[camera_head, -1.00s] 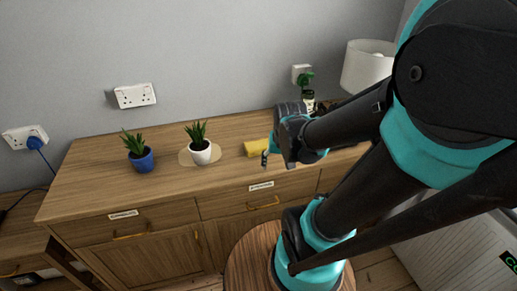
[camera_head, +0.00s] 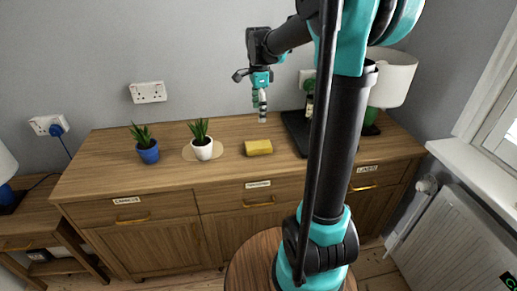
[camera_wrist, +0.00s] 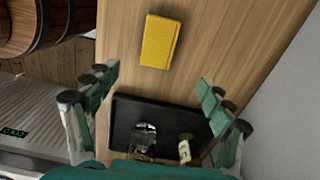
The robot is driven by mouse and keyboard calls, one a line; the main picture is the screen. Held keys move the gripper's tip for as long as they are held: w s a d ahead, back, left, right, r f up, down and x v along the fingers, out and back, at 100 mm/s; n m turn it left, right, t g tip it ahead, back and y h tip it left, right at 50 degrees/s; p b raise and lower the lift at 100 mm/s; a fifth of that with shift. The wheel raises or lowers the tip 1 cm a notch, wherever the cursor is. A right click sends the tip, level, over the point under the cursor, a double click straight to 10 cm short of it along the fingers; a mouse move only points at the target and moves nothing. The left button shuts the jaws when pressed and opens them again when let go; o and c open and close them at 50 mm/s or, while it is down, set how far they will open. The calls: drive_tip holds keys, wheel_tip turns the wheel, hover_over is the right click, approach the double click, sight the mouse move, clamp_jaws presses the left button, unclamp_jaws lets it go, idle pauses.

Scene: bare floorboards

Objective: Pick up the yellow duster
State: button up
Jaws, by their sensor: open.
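The yellow duster (camera_head: 258,147) lies flat on the wooden sideboard top, right of the white plant pot. In the wrist view the duster (camera_wrist: 160,42) is a yellow block at the top centre, fully visible and beyond the fingertips. My gripper (camera_head: 262,108) points down above the sideboard, behind the duster in the head view. In the wrist view its green fingers (camera_wrist: 158,82) are spread wide with nothing between them. The duster is apart from both fingers.
A blue plant pot (camera_head: 148,152) and a white plant pot (camera_head: 203,149) stand left of the duster. A black tray (camera_wrist: 122,115) holding a glass item and a small bottle (camera_wrist: 184,151) lies below the duster in the wrist view. A white lamp (camera_head: 392,78) stands at right.

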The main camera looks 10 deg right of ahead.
hover_over(259, 144)
drive_tip(key=f, duration=0.8)
drive_tip(key=shift+w+f, duration=0.2)
drive_tip(key=shift+f, duration=0.1)
drive_tip(key=shift+s+a+f, duration=0.1)
drive_tip(key=shift+f, duration=1.3)
drive_tip(key=shift+s+f, duration=0.1)
drive_tip(key=shift+f, duration=1.25)
drive_tip(key=shift+c, duration=0.5)
drive_tip(key=c, duration=1.1)
drive_tip(key=shift+r, duration=0.1)
wheel_tip(259, 144, up, 20)
